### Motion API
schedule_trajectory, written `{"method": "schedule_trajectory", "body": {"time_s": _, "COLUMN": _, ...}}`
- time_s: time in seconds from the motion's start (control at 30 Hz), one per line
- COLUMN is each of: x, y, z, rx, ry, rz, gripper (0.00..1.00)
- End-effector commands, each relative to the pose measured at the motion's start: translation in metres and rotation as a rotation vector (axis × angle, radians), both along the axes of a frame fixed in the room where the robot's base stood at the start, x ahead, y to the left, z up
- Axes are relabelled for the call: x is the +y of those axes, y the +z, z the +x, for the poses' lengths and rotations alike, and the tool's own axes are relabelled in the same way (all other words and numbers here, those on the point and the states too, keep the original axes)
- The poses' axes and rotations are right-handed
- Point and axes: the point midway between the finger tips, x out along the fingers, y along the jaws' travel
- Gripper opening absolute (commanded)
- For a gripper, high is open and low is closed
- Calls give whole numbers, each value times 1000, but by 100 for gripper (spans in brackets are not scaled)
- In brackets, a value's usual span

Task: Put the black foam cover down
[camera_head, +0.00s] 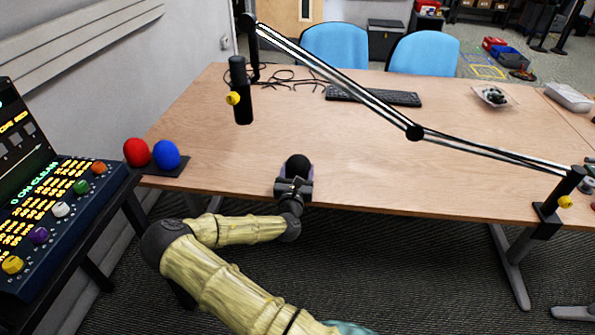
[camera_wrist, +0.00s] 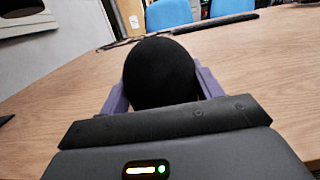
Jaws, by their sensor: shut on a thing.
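The black foam cover (camera_head: 298,165) is a round black ball at the near edge of the wooden table. It also shows large in the wrist view (camera_wrist: 160,72). My gripper (camera_head: 296,178) is shut on it, with one purple finger on each side. In the wrist view the fingers (camera_wrist: 162,92) flank the cover, and the table surface lies beyond. I cannot tell whether the cover touches the tabletop or is held just above it.
The wooden table (camera_head: 370,170) is mostly clear around the cover. A boom-arm microphone (camera_head: 240,92) hangs to the left. A red foam ball (camera_head: 136,152) and a blue foam ball (camera_head: 166,154) sit on a dark pad at left. A keyboard (camera_head: 375,96) and cables lie at the back.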

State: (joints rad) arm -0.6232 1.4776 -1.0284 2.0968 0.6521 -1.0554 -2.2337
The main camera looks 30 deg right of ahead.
Motion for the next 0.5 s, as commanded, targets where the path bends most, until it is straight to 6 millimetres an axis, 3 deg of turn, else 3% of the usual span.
{"method": "schedule_trajectory", "body": {"time_s": 0.1, "x": 0, "y": -4, "z": 0, "rx": 0, "ry": 1, "rz": 0, "gripper": 43}}
{"method": "schedule_trajectory", "body": {"time_s": 0.13, "x": 0, "y": -3, "z": 0, "rx": -1, "ry": 0, "rz": 1, "gripper": 68}}
{"method": "schedule_trajectory", "body": {"time_s": 0.23, "x": 0, "y": -2, "z": 0, "rx": -1, "ry": 0, "rz": 1, "gripper": 86}}
{"method": "schedule_trajectory", "body": {"time_s": 0.5, "x": 0, "y": -2, "z": 0, "rx": -1, "ry": 1, "rz": 1, "gripper": 86}}
